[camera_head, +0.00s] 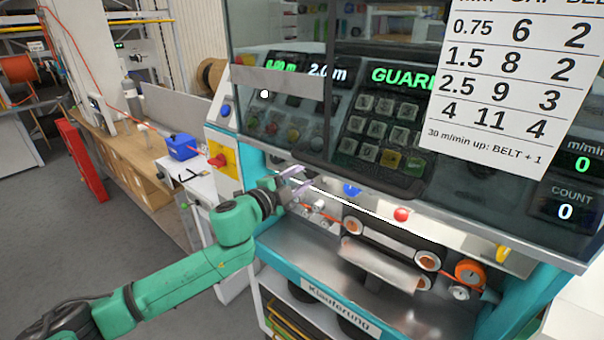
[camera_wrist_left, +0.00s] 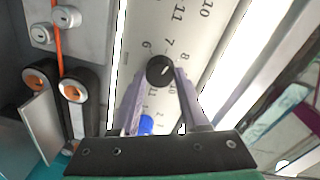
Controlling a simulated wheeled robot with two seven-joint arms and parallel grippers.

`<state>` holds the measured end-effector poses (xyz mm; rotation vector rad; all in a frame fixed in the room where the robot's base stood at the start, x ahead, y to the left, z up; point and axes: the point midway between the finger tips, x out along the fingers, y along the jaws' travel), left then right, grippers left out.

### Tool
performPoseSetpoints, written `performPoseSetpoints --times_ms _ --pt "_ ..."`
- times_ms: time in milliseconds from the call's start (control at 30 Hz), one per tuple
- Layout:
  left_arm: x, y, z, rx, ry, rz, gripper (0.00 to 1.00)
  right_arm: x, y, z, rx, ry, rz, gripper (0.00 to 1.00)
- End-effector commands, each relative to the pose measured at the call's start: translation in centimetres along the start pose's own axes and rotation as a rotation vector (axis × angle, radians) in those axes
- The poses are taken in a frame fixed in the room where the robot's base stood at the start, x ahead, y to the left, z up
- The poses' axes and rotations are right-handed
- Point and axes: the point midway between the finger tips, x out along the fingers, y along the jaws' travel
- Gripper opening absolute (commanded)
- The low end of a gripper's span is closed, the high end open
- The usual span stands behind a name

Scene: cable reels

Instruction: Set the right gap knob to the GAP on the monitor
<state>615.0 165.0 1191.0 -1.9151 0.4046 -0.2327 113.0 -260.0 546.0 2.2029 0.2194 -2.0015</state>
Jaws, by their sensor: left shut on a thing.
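A black gap knob (camera_wrist_left: 160,70) with a pale mark sits on a white dial plate (camera_wrist_left: 192,38) in the left wrist view. Numbers 6, 7, 8, 10 and 11 show around it; the mark appears to lean toward 7 and 8, but is small. My left gripper (camera_head: 291,186) is at the machine's front panel, its two fingers shut on the knob's sides. In the head view the knob is hidden. My right gripper is out of view.
A blue button (camera_head: 352,189) and a red button (camera_head: 401,214) sit along the panel. Below are belt rollers (camera_head: 390,245) and an orange reel (camera_head: 468,272). A yellow-and-red switch (camera_head: 222,160) stands left of my gripper. The metal tray (camera_head: 400,300) below is bare.

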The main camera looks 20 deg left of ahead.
Motion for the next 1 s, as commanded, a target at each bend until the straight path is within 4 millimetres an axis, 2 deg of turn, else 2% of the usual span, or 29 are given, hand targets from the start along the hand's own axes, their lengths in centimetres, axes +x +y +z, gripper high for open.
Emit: performPoseSetpoints --times_ms 1000 --pt "0.0 -1.0 -0.1 0.958 -0.043 -0.005 0.0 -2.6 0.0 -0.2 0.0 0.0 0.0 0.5"
